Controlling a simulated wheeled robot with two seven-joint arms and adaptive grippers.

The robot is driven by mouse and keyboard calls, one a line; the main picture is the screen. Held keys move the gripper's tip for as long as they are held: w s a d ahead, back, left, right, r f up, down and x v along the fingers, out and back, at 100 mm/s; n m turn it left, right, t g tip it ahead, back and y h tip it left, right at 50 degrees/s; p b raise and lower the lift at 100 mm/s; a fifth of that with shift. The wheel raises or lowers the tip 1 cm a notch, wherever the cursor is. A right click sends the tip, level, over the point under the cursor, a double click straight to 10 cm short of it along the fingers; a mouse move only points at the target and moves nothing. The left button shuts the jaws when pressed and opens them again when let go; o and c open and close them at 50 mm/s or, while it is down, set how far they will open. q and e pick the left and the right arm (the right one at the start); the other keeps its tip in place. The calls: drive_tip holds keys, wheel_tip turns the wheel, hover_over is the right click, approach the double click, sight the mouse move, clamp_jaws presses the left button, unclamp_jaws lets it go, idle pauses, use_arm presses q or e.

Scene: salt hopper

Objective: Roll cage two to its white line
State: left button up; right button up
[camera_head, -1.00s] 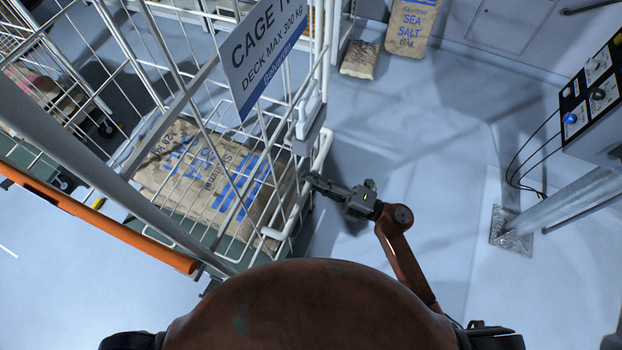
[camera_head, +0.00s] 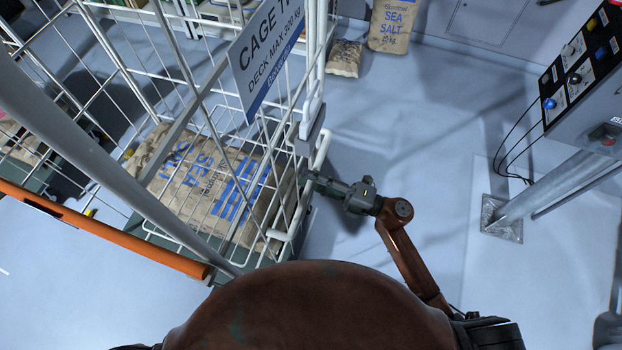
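A wire roll cage (camera_head: 180,105) fills the left of the view. Its sign (camera_head: 268,58) reads "CAGE T…" and "DECK MAX 300 kg"; the end of the name is cut off. Brown salt sacks (camera_head: 215,190) lie on its deck. An orange bar (camera_head: 110,235) runs along its near side. My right gripper (camera_head: 308,177) is at the cage's right white tube frame, its fingertips against or around it. The fingers are too small and dark to show whether they are closed. My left gripper is out of view. A short white floor mark (camera_head: 4,271) shows at the left edge.
A grey control box (camera_head: 590,75) with buttons stands on a slanted post with a floor plate (camera_head: 502,218) at right. Black cables hang beside it. A sea salt sack (camera_head: 393,25) and a smaller sack (camera_head: 345,58) stand by the back wall. The floor between is clear.

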drive_tip(key=shift+d, duration=0.1)
drive_tip(key=v, duration=1.2)
drive_tip(key=shift+f, duration=0.1)
idle(0.3)
